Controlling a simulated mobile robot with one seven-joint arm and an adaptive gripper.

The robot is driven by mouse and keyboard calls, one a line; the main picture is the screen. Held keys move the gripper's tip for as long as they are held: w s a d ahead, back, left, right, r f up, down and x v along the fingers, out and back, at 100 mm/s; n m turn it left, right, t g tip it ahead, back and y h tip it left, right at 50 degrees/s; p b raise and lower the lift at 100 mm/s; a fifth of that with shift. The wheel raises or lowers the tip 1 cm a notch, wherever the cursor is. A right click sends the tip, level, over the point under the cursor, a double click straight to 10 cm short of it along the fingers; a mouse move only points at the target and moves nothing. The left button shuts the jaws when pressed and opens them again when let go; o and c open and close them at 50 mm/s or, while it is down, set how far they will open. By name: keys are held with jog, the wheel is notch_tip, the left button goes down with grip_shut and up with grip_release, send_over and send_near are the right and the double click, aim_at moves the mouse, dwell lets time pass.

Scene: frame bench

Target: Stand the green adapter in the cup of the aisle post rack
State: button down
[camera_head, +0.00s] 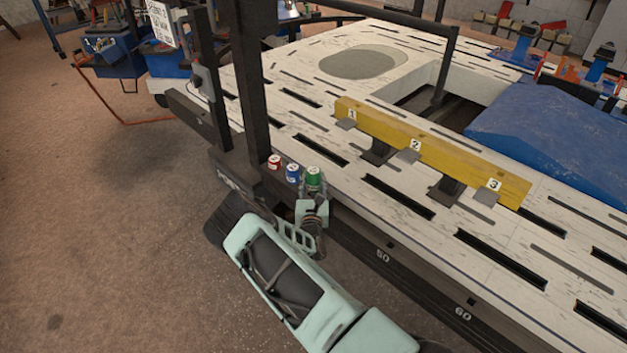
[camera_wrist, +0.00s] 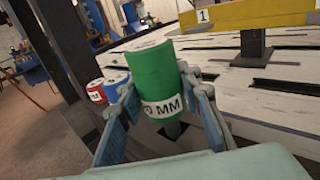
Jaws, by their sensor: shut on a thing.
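The green adapter (camera_head: 313,177) is a green cylinder with a light top and a white label band. It also shows large and close in the wrist view (camera_wrist: 152,75), roughly upright with a slight tilt. My gripper (camera_head: 312,192) is shut on it, with one blue-grey finger on each side in the wrist view (camera_wrist: 160,105). The red adapter (camera_head: 275,163) and the blue adapter (camera_head: 292,173) stand in a row to its left, by the dark post (camera_head: 250,80). I cannot make out a cup; the adapter's underside is mostly hidden, and I cannot tell if it touches anything below.
A yellow beam (camera_head: 430,150) with plates numbered 1, 2 and 3 stands on the slotted white bench (camera_head: 400,215). A blue cover (camera_head: 560,140) lies at the right. The dark post rises close to the left of my gripper. Open floor (camera_head: 110,240) lies left.

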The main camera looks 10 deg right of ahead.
jog(key=shift+f+b, duration=0.95)
jog(key=shift+f, duration=0.45)
jog(key=c, duration=1.5)
grip_release()
jog(key=shift+o, duration=1)
jog(key=s+a, duration=0.2)
jog(key=s, duration=0.9)
jog(key=shift+s+a, duration=0.15)
jog(key=shift+s, duration=0.25)
